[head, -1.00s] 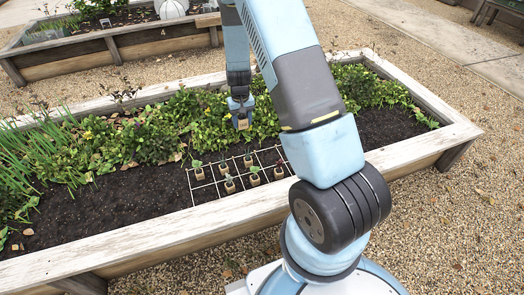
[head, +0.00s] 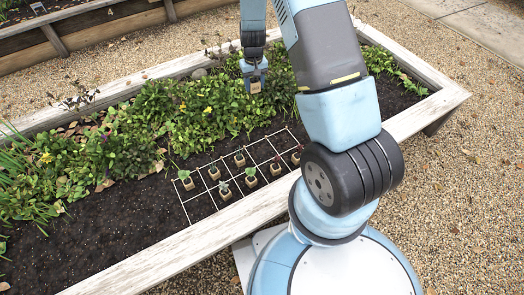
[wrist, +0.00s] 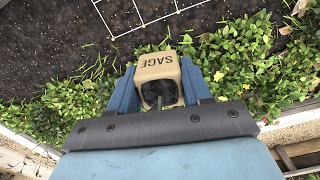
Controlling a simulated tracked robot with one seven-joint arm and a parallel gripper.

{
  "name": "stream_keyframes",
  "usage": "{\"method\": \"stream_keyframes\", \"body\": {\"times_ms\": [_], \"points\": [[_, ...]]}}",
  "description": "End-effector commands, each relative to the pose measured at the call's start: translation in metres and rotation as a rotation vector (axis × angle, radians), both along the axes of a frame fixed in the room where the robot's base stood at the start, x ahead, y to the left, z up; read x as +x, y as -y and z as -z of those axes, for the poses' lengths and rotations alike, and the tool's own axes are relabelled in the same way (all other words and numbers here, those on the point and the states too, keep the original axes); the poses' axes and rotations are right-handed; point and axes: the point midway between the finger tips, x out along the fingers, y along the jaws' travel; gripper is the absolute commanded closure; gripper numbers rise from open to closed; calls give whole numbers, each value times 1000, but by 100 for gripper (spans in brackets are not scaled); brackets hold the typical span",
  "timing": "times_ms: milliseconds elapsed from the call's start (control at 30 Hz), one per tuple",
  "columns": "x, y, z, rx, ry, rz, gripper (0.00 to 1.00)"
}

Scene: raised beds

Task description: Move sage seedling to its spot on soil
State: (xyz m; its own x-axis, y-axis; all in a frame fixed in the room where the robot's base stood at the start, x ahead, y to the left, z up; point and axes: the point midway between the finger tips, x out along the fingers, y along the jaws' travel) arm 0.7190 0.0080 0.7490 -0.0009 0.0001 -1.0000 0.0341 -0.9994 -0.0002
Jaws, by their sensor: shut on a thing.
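My gripper (wrist: 160,85) is shut on a tan pot marked SAGE (wrist: 157,66), the sage seedling's pot, with its lettering upside down in the wrist view. Dark soil fills the pot; a thin stem shows and the leaves are hard to make out. In the head view my gripper (head: 254,80) holds the pot (head: 255,87) above the leafy plants at the bed's far side, beyond the white grid (head: 188,212) on the soil (head: 130,215). Several seedlings in tan pots stand in the grid cells, such as one at the left end (head: 188,184). Some cells are empty.
A wooden rim (head: 180,248) surrounds the raised bed. Green foliage (head: 120,130) fills its far half. Bare soil lies left of the grid. Another bed (head: 90,35) stands behind, across gravel (head: 460,190).

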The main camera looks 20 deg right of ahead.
Motion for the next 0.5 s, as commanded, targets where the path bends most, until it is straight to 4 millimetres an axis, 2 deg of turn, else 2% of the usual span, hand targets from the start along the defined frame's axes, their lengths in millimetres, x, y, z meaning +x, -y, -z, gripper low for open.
{"method": "stream_keyframes", "body": {"times_ms": [133, 333, 433, 500], "points": [[0, 14, 0, 0, 0, 23, 82], [-1, 24, 2, 0, -1, 36, 82], [-5, 31, 15, 0, -4, 33, 82], [-12, 39, 31, 1, -6, 25, 82]]}}
